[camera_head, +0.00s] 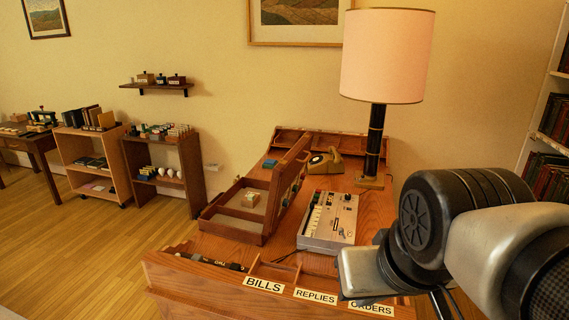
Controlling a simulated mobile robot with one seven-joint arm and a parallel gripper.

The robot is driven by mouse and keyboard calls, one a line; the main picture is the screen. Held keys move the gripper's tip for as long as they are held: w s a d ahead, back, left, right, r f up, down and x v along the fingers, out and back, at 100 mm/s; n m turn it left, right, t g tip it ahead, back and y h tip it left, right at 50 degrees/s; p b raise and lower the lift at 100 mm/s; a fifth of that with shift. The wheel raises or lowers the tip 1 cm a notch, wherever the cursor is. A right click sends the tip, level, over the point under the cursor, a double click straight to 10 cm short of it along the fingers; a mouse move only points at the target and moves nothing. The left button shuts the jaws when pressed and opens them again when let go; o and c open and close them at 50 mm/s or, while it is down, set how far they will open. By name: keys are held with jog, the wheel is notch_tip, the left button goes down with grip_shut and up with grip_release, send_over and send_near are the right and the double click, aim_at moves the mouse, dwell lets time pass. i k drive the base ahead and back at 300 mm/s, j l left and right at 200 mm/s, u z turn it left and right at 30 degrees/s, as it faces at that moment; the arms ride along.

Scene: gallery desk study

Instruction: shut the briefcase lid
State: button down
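The briefcase (231,235) lies on the left part of the wooden desk. It looks like a shallow wooden case, with a small pale item (250,199) inside. Its lid (287,178) stands raised along the right side, tilted up and away from the base, so the case is open. My arm comes in from the right edge, well apart from the briefcase. My gripper (440,303) seems to hang at the lower right, near the desk's front edge. Its fingers are mostly hidden by my arm or cut off by the frame.
A grey tape recorder (329,220) sits right of the lid. Labelled compartments (263,284) line the desk front (200,287). Low shelves (190,160) stand left; floor between is clear.

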aim_at(287, 172)
jog(key=k+l+u, duration=0.15)
jog(key=l, duration=0.2)
jog(key=l+u, duration=0.2)
jog(key=l, duration=0.15)
jog(key=k+l+u, duration=0.15)
jog(key=l, duration=0.2)
jog(key=l+u, duration=0.3)
jog(key=l, duration=0.25)
jog(key=l+u, duration=0.3)
jog(key=l, duration=0.25)
jog(key=l+u, duration=0.5)
jog(key=l, duration=0.6)
jog(key=i+l+u, duration=0.15)
jog(key=l, duration=0.35)
jog(key=i+l+u, duration=0.1)
jog(key=l, duration=0.45)
jog(key=i+l+u, duration=0.15)
jog(key=l, duration=0.4)
jog(key=k, duration=0.05)
